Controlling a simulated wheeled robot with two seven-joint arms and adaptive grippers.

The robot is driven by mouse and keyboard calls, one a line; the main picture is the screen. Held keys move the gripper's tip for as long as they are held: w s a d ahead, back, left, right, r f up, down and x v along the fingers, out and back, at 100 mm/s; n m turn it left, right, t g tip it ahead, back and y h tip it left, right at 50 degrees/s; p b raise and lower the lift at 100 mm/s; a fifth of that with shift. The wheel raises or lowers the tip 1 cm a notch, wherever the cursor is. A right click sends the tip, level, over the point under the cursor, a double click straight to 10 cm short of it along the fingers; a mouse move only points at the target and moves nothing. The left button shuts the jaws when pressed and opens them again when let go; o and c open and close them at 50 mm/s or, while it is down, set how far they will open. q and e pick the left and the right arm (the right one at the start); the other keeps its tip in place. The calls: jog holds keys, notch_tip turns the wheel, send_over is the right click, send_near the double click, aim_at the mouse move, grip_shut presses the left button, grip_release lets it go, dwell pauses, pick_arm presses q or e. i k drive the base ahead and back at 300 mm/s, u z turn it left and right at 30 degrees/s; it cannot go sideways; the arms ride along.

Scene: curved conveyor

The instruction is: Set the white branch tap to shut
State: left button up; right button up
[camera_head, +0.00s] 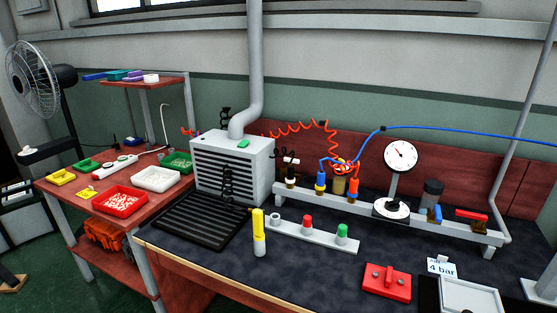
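The white branch tap (289,160) is at the left end of the grey manifold rail (375,216) on the dark bench. Its small white handle sits above a dark brass-coloured body and appears to lie crosswise. It is too small to tell its exact setting. A blue branch tap (320,181) and an orange-red one (353,187) stand to its right, with coloured hoses around their tops. Neither of my grippers shows in the head view.
A pressure gauge (400,155) stands right of the branch taps. A grey vented box (232,165) with a pipe stands to their left. A yellow marker-like cylinder (259,233) and a strip with coloured caps (312,232) stand in front. A red block (386,281) lies near the front.

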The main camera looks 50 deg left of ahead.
aim_at(287, 160)
jog(key=u, duration=1.6)
